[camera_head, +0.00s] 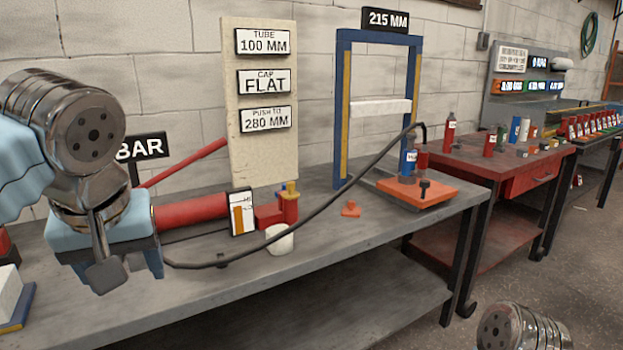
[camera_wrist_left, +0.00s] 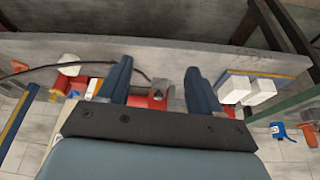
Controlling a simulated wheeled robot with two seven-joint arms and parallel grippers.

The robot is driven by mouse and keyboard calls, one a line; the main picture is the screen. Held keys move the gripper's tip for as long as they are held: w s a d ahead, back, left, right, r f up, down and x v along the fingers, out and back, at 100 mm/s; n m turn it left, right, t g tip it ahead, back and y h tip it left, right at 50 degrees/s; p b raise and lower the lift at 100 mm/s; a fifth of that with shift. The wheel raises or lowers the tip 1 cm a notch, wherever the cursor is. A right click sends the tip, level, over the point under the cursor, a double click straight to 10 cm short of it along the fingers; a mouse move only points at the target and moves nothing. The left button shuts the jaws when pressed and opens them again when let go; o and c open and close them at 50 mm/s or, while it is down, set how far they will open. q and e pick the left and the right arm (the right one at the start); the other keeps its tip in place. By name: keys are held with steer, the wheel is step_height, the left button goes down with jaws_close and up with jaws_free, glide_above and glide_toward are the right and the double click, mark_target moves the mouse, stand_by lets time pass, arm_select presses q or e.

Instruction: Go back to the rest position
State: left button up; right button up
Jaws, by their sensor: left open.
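My left gripper (camera_head: 112,266) is at the left of the bench in the head view, by the near end of a red hand pump (camera_head: 192,212). In the left wrist view the two dark fingers (camera_wrist_left: 157,88) stand wide apart. A metal end of the red pump shows between them, and I see no finger closed on it. The gripper and wrist hide the pump's near end in the head view. My right gripper is out of view; only a metal link of my right arm shows at the lower right.
A grey bench (camera_head: 330,248) holds a black hose (camera_head: 340,188), a white cup-like piece (camera_head: 280,240) and an orange plate (camera_head: 417,192). A blue frame (camera_head: 342,110) with a white crossbar and a sign board (camera_head: 258,160) stand behind. A red table (camera_head: 480,160) stands right.

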arm_select(q)
steer(key=w+d+f+m+g+h, duration=0.1)
steer(key=w+d+f+m+h, duration=0.15)
steer(key=w+f, duration=0.5)
steer(key=w+d+f+m+h, duration=0.1)
steer(key=w+d+f, duration=0.25)
steer(key=f, duration=0.65)
steer(key=w+d+f+g+h, duration=0.1)
steer(key=d+f, duration=0.1)
steer(key=f, duration=0.8)
steer(key=d+f+g+h, duration=0.1)
steer(key=d+f, duration=0.1)
steer(key=f, duration=0.8)
steer(key=s+d+f, duration=0.1)
steer(key=s+f, duration=0.7)
steer(key=f, duration=0.4)
steer(key=s+d+f, duration=0.1)
steer(key=s+f, duration=0.8)
steer(key=f, duration=0.3)
steer(key=shift+g, duration=0.3)
steer(key=shift+w+h, duration=0.15)
steer(key=shift+h, duration=0.1)
